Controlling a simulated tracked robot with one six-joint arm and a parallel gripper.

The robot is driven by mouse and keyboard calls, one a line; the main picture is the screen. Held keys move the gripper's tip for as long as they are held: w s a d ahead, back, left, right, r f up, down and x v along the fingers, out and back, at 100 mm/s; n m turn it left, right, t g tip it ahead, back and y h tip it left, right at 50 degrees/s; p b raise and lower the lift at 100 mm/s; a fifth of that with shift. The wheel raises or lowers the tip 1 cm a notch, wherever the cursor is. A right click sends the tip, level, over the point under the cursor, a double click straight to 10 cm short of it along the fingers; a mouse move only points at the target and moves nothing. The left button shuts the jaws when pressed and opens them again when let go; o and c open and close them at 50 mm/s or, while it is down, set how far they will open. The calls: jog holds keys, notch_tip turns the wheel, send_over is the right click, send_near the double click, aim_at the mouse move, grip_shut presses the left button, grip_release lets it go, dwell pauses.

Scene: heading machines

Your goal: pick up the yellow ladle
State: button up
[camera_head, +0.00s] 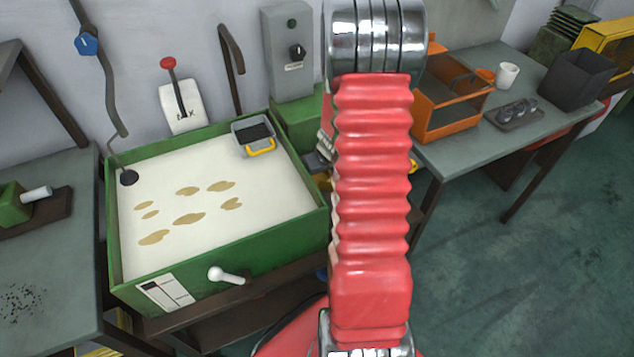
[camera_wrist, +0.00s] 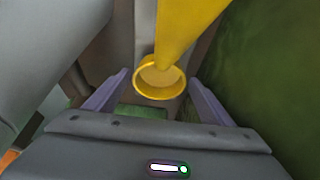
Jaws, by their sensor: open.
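The yellow ladle (camera_wrist: 160,78) shows in the wrist view, with its round cup at the centre and a broad yellow part rising from it to the top edge. My gripper (camera_wrist: 155,85) is open, with one purple-grey finger to the left and one to the right of the cup. I cannot tell whether either finger touches it. In the head view my red arm covers the middle, and my gripper is hidden behind it. Small yellow bits show on both sides of the arm there, but I cannot tell whether they are the ladle.
A green-sided vat (camera_head: 225,262) of pale liquid with brown patches stands left of my arm. A grey table (camera_head: 455,155) on the right bears an orange crate (camera_head: 440,128), a white cup (camera_head: 508,75) and a dark bin (camera_head: 578,78). The floor at right front is clear.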

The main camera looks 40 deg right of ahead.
jog(key=shift+w+f, duration=0.15)
jog(key=shift+f, duration=0.1)
dwell(0.4)
jog(key=c, duration=0.8)
jog(key=shift+r, duration=0.1)
jog(key=shift+c, duration=0.2)
notch_tip(320, 180, up, 18)
dwell(0.5)
dwell(0.3)
jog(key=o, duration=0.6)
jog(key=shift+c, duration=0.2)
jog(key=c, duration=0.4)
